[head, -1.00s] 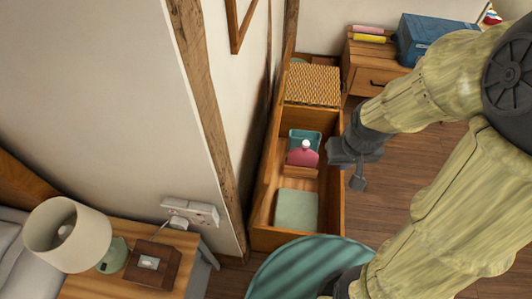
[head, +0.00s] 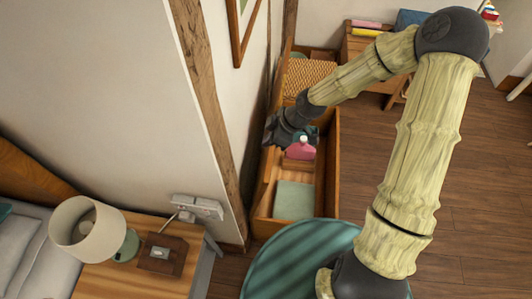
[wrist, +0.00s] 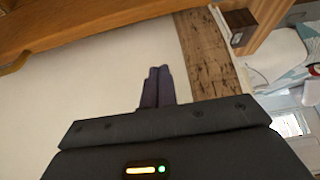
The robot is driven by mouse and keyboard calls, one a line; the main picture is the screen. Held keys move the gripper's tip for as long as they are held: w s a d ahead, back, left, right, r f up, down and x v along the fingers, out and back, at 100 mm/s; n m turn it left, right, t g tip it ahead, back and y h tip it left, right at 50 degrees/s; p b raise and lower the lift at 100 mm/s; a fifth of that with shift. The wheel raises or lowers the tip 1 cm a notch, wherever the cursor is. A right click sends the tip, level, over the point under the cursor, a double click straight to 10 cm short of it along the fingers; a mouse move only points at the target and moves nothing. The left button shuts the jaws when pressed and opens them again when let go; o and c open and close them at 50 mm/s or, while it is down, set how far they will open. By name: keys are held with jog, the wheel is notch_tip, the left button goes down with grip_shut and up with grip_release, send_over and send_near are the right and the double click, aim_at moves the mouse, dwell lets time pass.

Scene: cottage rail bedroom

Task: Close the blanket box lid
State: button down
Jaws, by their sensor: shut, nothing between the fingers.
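The wooden blanket box (head: 331,178) stands open along the wall in the head view. Its lid looks to be the raised wooden panel (head: 263,188) on the wall side, seen nearly edge-on.
A timber post (head: 207,110) and wall corner stand left of the box. A bedside table (head: 190,258) with a lamp (head: 87,230) is at lower left. A wooden desk (head: 360,48) is behind the box. Floor (head: 475,180) to the right is clear.

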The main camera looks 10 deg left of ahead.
jog(key=shift+f, duration=0.1)
jog(key=f+p, duration=0.1)
jog(key=f, duration=0.2)
jog(key=a+f+p, duration=0.1)
jog(key=f+p, duration=0.1)
jog(key=f, duration=0.1)
jog(key=f+p, duration=0.1)
jog(key=f, duration=0.1)
jog(key=shift+a+f+p, duration=0.2)
jog(key=shift+f+p, duration=0.1)
jog(key=shift+f, duration=0.1)
jog(key=shift+d, duration=0.25)
jog(key=shift+f, duration=0.25)
jog(key=shift+s, duration=0.1)
